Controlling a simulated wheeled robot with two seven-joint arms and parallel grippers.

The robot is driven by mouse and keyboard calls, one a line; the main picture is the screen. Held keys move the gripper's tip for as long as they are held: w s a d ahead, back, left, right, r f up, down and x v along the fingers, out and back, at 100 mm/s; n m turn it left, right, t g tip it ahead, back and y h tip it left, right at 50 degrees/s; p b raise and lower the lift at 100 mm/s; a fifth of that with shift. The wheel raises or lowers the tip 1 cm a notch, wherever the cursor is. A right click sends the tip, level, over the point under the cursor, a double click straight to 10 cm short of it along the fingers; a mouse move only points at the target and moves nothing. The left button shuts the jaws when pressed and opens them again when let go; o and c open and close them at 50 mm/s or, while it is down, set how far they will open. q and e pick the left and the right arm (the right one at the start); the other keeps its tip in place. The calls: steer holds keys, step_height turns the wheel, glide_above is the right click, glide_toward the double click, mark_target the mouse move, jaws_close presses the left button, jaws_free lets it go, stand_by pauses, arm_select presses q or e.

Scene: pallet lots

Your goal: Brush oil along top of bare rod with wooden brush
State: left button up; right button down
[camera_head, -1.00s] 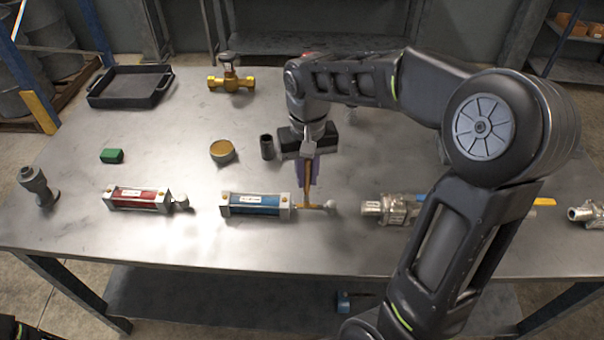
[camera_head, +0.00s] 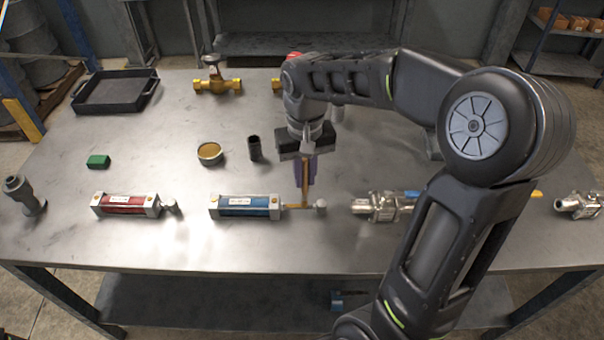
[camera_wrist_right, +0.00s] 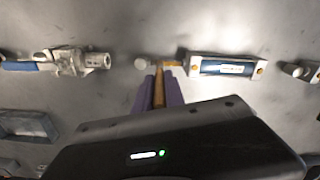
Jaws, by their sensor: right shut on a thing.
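The blue cylinder (camera_head: 246,207) lies on the metal table, with its short rod (camera_head: 293,206) running right to a pale round end (camera_head: 320,206). My right gripper (camera_head: 305,170), with purple fingers, is shut on the wooden brush (camera_head: 305,196) and holds it upright above the rod. The brush's lower end meets the rod near the pale end; exact contact is hard to tell. The right wrist view also shows the brush (camera_wrist_right: 159,90) between the fingers, with amber colour along the rod (camera_wrist_right: 170,64). My left gripper is out of view.
A red cylinder (camera_head: 125,204) lies to the left and a metal valve (camera_head: 376,206) to the right. Behind stand a round tin (camera_head: 210,153), a dark cup (camera_head: 254,149) and a green block (camera_head: 98,161). A black tray (camera_head: 116,92) sits at the back left.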

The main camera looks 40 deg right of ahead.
mark_target(305, 160)
steer(key=shift+r+p, duration=2.75)
steer(key=shift+r, duration=0.8)
